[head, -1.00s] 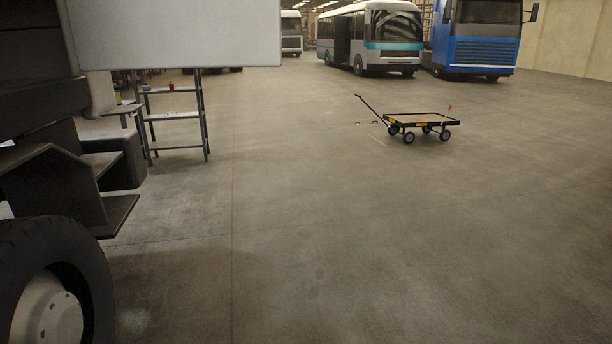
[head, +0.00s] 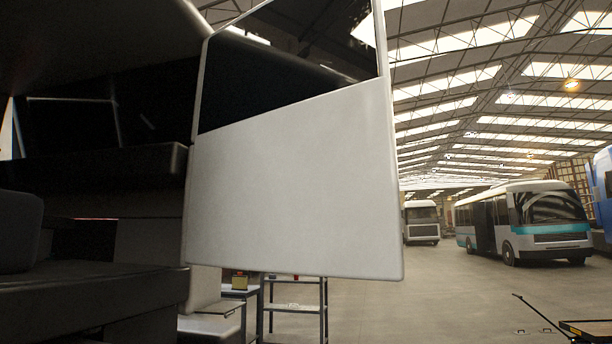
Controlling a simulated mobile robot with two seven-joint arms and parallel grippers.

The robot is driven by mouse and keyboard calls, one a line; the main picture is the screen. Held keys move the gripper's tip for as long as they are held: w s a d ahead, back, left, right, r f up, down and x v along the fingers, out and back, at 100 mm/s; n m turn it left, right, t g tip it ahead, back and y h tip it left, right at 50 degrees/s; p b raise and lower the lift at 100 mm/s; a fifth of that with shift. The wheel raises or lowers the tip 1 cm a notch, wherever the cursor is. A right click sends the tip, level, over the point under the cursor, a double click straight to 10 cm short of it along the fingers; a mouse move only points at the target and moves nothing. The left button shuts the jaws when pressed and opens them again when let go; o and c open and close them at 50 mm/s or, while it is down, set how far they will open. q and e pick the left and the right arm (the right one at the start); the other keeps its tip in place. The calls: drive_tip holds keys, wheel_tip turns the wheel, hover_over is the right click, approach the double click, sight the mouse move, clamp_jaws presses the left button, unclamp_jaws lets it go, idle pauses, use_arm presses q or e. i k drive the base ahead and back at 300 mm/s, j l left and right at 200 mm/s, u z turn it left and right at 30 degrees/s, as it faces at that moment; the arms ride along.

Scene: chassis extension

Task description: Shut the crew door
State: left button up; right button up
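The crew door (head: 295,190) is a white panel with a dark window in its upper part. It stands swung open at the centre left of the head view. Its left edge is beside the dark cab opening (head: 90,190) of the vehicle at the left, where the interior shows. The door's top is cut off by the frame. Neither of my grippers shows in the head view.
A metal shelf rack (head: 295,308) stands on the floor behind and below the door. A flat cart (head: 588,328) is at the bottom right. The floor (head: 430,300) right of the door is clear.

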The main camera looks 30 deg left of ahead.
sight(295, 167)
drive_tip(key=i, duration=2.7)
drive_tip(key=i+u, duration=0.25)
drive_tip(key=i, duration=0.25)
drive_tip(key=i+l+u, duration=0.3)
drive_tip(key=i, duration=0.15)
drive_tip(key=u, duration=1.45)
